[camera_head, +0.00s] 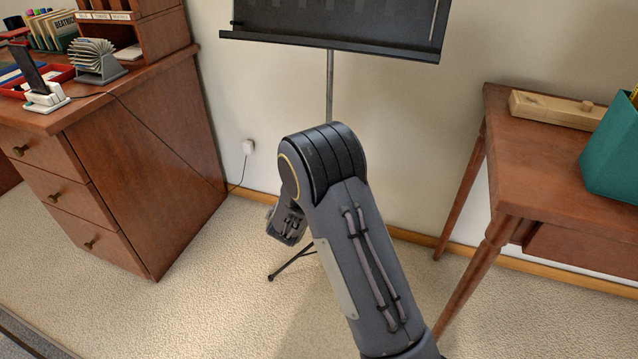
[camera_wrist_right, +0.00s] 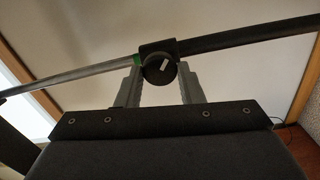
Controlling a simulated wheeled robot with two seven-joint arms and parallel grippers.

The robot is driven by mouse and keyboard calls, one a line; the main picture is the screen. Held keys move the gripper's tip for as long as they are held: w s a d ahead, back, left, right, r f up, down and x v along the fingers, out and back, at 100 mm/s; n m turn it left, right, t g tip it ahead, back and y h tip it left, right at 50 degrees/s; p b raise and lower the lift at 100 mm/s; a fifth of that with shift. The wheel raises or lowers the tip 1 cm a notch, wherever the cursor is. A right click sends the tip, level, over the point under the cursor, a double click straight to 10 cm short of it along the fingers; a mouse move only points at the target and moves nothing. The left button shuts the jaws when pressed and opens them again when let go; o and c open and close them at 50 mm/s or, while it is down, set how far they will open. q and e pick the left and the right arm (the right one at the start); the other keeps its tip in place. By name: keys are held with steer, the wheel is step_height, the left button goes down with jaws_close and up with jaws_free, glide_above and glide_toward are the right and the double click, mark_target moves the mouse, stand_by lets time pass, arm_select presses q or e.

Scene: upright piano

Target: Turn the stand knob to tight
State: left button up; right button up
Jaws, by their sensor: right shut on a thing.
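The music stand (camera_head: 335,30) stands against the wall, its thin pole (camera_head: 329,85) passing down behind my right arm. In the right wrist view, the round black stand knob (camera_wrist_right: 158,70) sits on the collar of the pole (camera_wrist_right: 75,76). The knob has a short white mark, tilted slightly up to the right. A green mark (camera_wrist_right: 136,59) is on the left side of the collar. My right gripper (camera_wrist_right: 160,78) has one finger on each side of the knob and is shut on it. In the head view my arm hides the knob and the fingers. My left gripper is not in view.
A wooden desk (camera_head: 150,190) with drawers stands at left, holding a phone stand and card file. A wooden side table (camera_head: 545,180) at right bears a long wooden box (camera_head: 555,110) and a teal container (camera_head: 612,150). Carpet lies between them. A stand leg (camera_head: 290,263) reaches left.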

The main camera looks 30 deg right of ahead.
arm_select(q)
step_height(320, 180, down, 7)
steer(key=b, duration=0.5)
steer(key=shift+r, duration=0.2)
arm_select(e)
steer(key=shift+m, duration=5.1)
steer(key=o, duration=1)
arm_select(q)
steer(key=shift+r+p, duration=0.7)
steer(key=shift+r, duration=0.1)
arm_select(e)
steer(key=v, duration=0.8)
